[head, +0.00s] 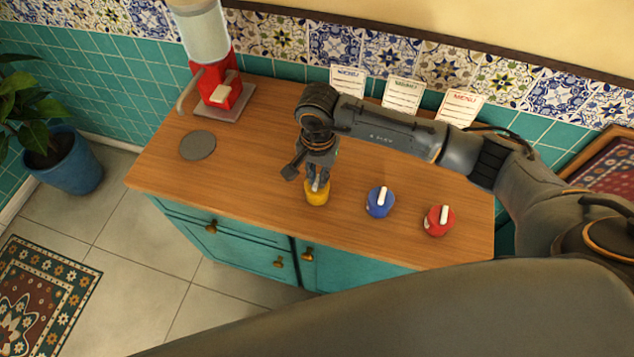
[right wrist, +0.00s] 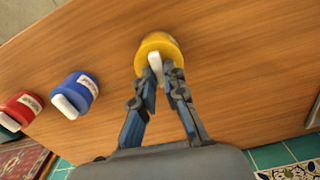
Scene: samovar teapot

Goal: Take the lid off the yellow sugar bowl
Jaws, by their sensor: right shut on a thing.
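The yellow sugar bowl (head: 317,195) stands on the wooden counter near its front edge. It also shows at the top of the right wrist view (right wrist: 157,44). Its lid (right wrist: 150,53) is yellow with an upright white bar handle (right wrist: 156,66), and it looks seated on the bowl. My right gripper (head: 318,182) is above the bowl, pointing down. In the right wrist view its fingers are on either side of the white handle, shut on it. The fingers hide part of the lid in the head view. My left gripper is not in view.
A blue bowl (head: 380,203) and a red bowl (head: 438,221), each with a white handle, stand to the right on the counter (head: 260,185). A red dispenser (head: 217,92) and a grey disc (head: 197,145) are at the left. Menu cards (head: 403,95) stand along the back.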

